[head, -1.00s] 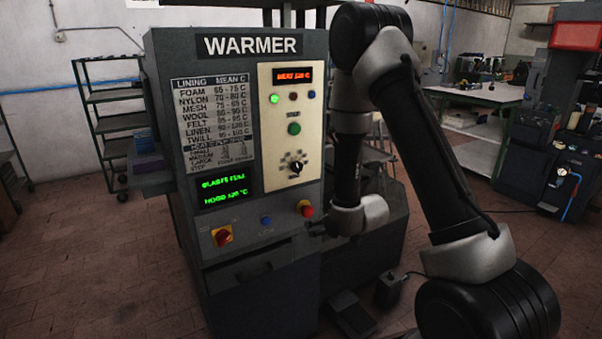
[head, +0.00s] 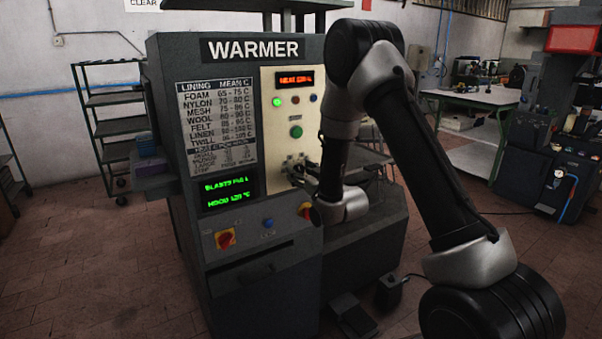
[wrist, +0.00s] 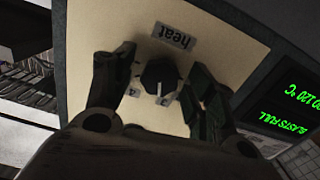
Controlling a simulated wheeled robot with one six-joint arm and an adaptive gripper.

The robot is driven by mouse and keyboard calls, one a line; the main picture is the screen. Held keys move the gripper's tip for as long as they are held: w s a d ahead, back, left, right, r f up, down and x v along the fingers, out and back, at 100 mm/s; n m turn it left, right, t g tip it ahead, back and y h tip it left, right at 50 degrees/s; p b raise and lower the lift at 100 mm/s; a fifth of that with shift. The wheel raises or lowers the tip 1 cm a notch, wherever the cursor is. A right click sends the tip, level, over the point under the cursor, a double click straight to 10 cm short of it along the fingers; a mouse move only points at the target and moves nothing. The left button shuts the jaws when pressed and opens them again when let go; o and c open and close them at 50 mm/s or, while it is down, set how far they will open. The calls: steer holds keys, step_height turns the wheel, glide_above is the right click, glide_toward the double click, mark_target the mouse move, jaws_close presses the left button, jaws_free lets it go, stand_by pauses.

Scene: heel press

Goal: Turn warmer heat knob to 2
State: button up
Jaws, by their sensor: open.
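The warmer (head: 254,48) is a grey cabinet with a cream control panel (head: 278,125). Its black heat knob (wrist: 158,76) sits under a "heat" label (wrist: 172,38) that appears upside down in the wrist view. The knob's pale pointer line faces down in that view, between two small number marks; the digits are too blurred to read surely. My gripper (wrist: 150,88) is open, with one finger on each side of the knob and visible gaps to it.
A green-lit display (head: 228,190) is left of the panel, also in the wrist view (wrist: 290,105). Below are a red-yellow switch (head: 225,238), a blue button (head: 267,223) and a partly hidden red button. A green button (head: 295,132) is above the knob.

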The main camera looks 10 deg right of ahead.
steer(key=shift+w, duration=0.1)
steer(key=c, duration=1)
steer(key=shift+c, duration=0.2)
steer(key=shift+n, duration=3.5)
steer(key=o, duration=1)
steer(key=shift+o, duration=0.2)
